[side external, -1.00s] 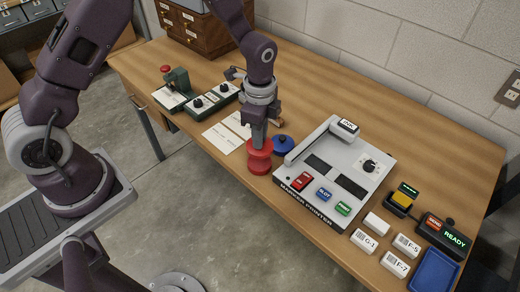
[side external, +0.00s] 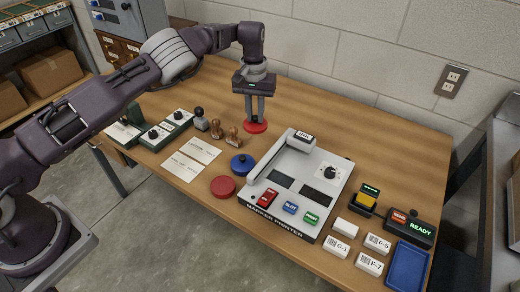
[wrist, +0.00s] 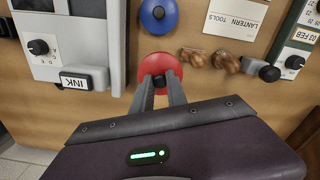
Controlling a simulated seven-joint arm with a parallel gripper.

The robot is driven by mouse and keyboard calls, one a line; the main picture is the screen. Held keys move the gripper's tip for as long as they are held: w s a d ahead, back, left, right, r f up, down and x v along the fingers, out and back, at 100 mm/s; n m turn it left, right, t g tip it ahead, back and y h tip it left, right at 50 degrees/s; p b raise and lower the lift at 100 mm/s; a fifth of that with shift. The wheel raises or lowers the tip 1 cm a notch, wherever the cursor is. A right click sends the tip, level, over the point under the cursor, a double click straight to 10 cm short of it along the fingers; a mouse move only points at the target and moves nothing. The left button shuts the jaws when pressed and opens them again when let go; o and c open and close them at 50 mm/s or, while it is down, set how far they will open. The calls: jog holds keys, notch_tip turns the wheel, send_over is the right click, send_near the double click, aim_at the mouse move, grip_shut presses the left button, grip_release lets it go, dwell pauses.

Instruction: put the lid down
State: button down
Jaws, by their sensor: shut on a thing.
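My gripper (side external: 255,117) is shut on a round red lid (side external: 255,128), apparently by its dark knob. In the wrist view, my fingertips (wrist: 161,88) close around the knob in the middle of the red lid (wrist: 160,64). The lid is level, over the back of the table behind the stampers; whether it touches the wood I cannot tell. A red round pot (side external: 223,187) stands near the front edge without a lid on it. A blue round pot or lid with a dark knob (side external: 243,162) sits between the red pot and the marker printer.
The marker printer (side external: 300,180) stands to the right of the lid. Wooden-handled stampers (side external: 217,128) and white cards (side external: 190,158) lie to the left. A blue tray (side external: 407,265) is at the front right. Bare wood surrounds the lid at the back.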

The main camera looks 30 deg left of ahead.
jog(key=f, duration=0.3)
jog(key=d+f, duration=0.1)
jog(key=f, duration=0.6)
jog(key=shift+w+d, duration=0.15)
jog(key=shift+d, duration=0.1)
jog(key=shift+f, duration=0.15)
jog(key=c, duration=1.3)
grip_release()
